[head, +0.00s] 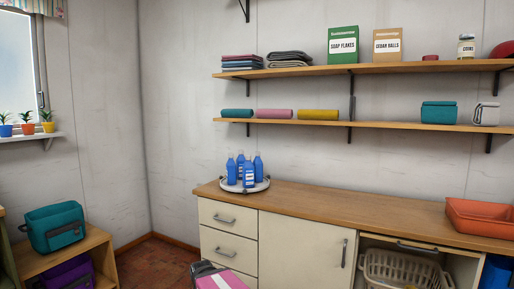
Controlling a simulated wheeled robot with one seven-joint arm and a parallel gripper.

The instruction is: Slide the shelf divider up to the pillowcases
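A thin dark upright piece (352,108), which may be the shelf divider or part of a bracket, shows above the lower wall shelf (400,126), just right of a yellow roll (318,115). A pink roll (274,114) and a teal roll (237,114) lie further left on that shelf. Two folded cloth stacks sit on the upper shelf: one maroon and blue (242,62), one grey (289,59). No label shows which cloths are the pillowcases. My gripper is not seen.
A teal pouch (438,113) and a pale pouch (485,114) stand right on the lower shelf, with bare shelf left of them. Blue bottles stand on a round tray (245,187) on the counter (340,207). A pink and white item (220,281) shows at the bottom edge.

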